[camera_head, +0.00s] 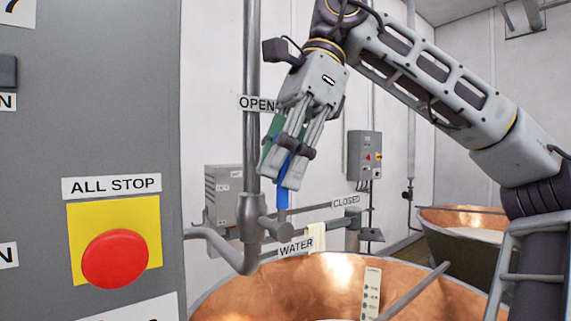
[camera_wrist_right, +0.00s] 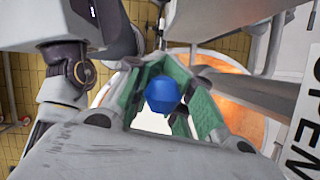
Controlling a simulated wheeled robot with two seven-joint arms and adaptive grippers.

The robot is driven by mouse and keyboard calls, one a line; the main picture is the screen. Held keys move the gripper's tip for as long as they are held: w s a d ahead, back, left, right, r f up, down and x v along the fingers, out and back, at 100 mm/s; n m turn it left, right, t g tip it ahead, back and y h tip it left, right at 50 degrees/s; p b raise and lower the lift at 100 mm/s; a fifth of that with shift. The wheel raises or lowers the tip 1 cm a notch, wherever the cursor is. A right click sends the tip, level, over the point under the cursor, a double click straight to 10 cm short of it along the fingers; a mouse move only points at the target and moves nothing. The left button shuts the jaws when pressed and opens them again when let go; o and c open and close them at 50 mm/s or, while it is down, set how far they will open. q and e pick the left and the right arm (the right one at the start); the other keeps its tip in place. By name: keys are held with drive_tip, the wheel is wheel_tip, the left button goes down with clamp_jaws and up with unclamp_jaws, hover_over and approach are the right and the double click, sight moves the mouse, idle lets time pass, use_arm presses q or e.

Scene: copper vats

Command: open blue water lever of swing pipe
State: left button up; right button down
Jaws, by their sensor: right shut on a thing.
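The blue water lever (camera_head: 283,182) stands upright above the swing pipe (camera_head: 250,215) in the head view, close to the OPEN sign (camera_head: 256,103). My right gripper (camera_head: 285,165) comes down from above and is shut on the blue lever, with its fingers on either side. In the right wrist view the lever's blue end (camera_wrist_right: 163,94) sits between the green finger pads of the gripper (camera_wrist_right: 165,105). The WATER label (camera_head: 296,246) is below the lever and the CLOSED sign (camera_head: 346,201) is to its right. My left gripper is not in view.
A copper vat (camera_head: 225,300) lies below the pipe, with a white gauge strip (camera_head: 371,293) inside. A second vat (camera_head: 462,217) stands at the right. A grey panel (camera_head: 120,50) with a red ALL STOP button (camera_head: 115,259) fills the left side. A grey box (camera_head: 364,155) hangs on the wall.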

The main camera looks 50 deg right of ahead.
drive_tip(key=shift+a+r, duration=0.1)
drive_tip(key=shift+r, duration=0.25)
drive_tip(key=c, duration=1.5)
unclamp_jaws()
drive_tip(key=shift+o, duration=0.3)
drive_tip(key=shift+f, duration=0.1)
drive_tip(key=shift+f, duration=0.1)
drive_tip(key=v, duration=0.7)
drive_tip(key=shift+r, duration=0.25)
